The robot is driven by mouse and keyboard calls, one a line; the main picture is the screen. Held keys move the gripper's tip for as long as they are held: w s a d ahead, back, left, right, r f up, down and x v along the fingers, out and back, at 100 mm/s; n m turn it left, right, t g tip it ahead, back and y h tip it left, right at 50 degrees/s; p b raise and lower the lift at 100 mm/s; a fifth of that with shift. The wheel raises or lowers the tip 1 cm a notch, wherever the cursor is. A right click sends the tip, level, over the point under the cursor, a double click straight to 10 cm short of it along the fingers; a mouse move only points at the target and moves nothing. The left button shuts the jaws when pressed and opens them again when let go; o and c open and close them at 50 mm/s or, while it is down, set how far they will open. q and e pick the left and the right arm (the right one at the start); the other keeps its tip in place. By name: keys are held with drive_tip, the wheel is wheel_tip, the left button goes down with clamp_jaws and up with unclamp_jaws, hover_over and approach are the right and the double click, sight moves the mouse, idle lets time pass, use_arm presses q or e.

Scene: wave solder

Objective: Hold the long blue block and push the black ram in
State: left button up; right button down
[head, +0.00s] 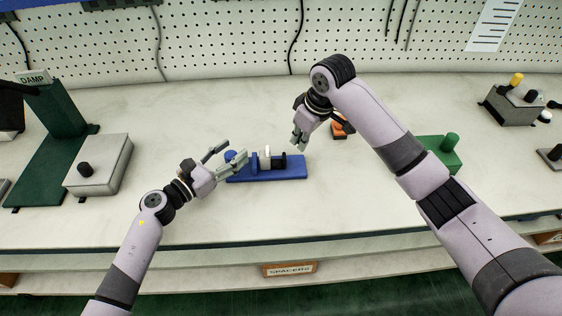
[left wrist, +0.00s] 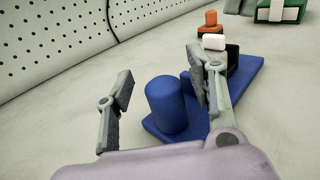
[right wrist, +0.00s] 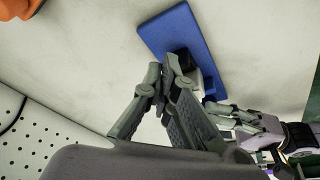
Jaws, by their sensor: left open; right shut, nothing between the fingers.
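The long blue block (head: 290,174) lies flat on the bench in the middle of the head view. A round blue post (left wrist: 167,104) stands at its left end. The black ram (head: 279,162) is on the block beside a white piece (head: 267,153); in the right wrist view the ram is partly hidden by my fingers. My left gripper (head: 229,154) is open at the block's left end, its fingers on either side of the blue post, apart from it on the left side. My right gripper (head: 298,142) is shut and empty, just above and behind the block's right part.
An orange and black piece (head: 338,130) sits behind my right arm. A green block with a post (head: 440,155) is at the right. A grey box with a black knob (head: 98,165) is at the left. Bench in front of the block is clear.

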use_arm(q)
drive_tip(key=v, duration=1.2)
use_arm(e)
drive_tip(key=shift+s, duration=0.1)
idle(0.4)
